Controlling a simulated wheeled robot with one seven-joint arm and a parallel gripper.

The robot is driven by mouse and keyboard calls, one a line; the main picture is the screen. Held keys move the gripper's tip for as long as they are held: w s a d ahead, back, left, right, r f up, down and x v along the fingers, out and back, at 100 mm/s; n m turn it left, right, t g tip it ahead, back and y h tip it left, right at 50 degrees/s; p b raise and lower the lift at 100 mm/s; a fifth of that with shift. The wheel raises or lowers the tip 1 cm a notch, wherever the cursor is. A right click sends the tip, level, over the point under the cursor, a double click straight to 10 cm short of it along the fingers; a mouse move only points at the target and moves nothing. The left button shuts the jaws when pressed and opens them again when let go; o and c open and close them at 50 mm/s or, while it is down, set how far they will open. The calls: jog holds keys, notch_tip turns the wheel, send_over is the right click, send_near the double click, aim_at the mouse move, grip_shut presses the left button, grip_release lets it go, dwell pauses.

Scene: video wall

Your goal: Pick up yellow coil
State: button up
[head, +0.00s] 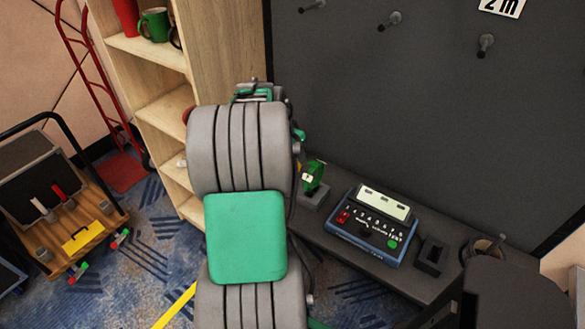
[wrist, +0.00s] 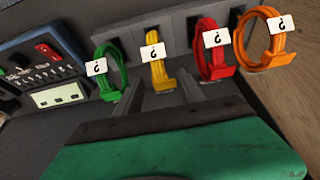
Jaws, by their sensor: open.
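The yellow coil (wrist: 157,67) stands upright in the wrist view, with a white tag marked with a question mark. It is second from the left in a row of coils, in front of a grey block. My gripper (wrist: 161,92) is open and empty. Its dark fingers point toward the row, one on each side of the yellow coil's lower part in the picture. I cannot tell whether they touch it or how far off it is. In the head view my arm hides the yellow coil and the fingers.
A green coil (wrist: 109,70) stands left of the yellow one; red (wrist: 214,50) and orange (wrist: 264,38) coils stand right. A blue control box (head: 370,228) sits on the dark shelf below the wall. A wooden shelf unit (head: 165,105) stands left of my arm.

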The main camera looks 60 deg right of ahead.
aim_at(294, 171)
jog(key=x, duration=0.4)
jog(key=shift+w, duration=0.1)
jog(key=shift+a, duration=0.1)
jog(key=shift+c, duration=0.5)
grip_shut()
